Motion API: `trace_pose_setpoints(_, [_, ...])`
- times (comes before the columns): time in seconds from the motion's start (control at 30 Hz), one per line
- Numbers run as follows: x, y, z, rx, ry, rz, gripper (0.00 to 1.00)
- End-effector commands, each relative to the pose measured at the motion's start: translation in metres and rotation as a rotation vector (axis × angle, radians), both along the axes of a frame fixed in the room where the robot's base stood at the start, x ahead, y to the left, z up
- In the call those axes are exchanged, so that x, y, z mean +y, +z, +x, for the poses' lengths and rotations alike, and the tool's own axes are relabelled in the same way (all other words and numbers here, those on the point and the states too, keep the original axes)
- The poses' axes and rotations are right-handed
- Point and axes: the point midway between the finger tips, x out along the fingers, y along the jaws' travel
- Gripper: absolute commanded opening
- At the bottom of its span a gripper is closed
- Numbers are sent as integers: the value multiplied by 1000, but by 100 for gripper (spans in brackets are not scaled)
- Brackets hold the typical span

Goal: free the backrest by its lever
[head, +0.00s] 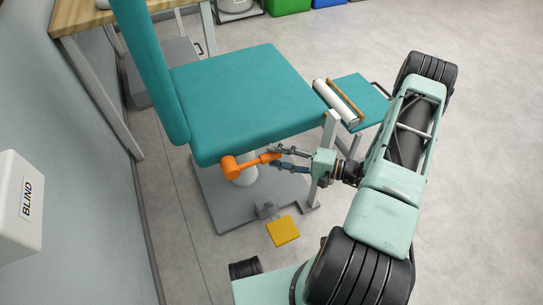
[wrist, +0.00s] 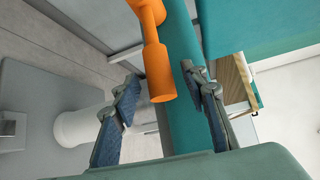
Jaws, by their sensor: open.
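The teal chair has a flat seat (head: 240,95) and an upright backrest (head: 150,70) at its left end. An orange lever (head: 248,162) sticks out to the right from under the seat's near left corner. My gripper (head: 272,157) is open at the lever's free end. In the wrist view the lever (wrist: 157,70) hangs between the two open fingers of my gripper (wrist: 160,88), with a gap on each side. It looks untouched by the pads. How deep it sits between them is hard to tell.
A yellow pedal (head: 283,231) is at the chair's grey base (head: 225,205). A teal footrest (head: 362,98) with a paper roll (head: 335,102) is to the right. The right floor is clear.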

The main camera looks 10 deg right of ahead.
Motion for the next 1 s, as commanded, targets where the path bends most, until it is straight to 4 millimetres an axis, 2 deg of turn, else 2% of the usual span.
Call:
trace_pose_setpoints(0.2, [16, -3, 11, 0, 0, -1, 40])
trace_pose_setpoints(0.5, [17, -2, 12, 0, -1, -2, 40])
trace_pose_setpoints(0.87, [17, -2, 12, 1, -1, -1, 1])
trace_pose_setpoints(1.0, [17, -2, 12, 1, -1, -1, 0])
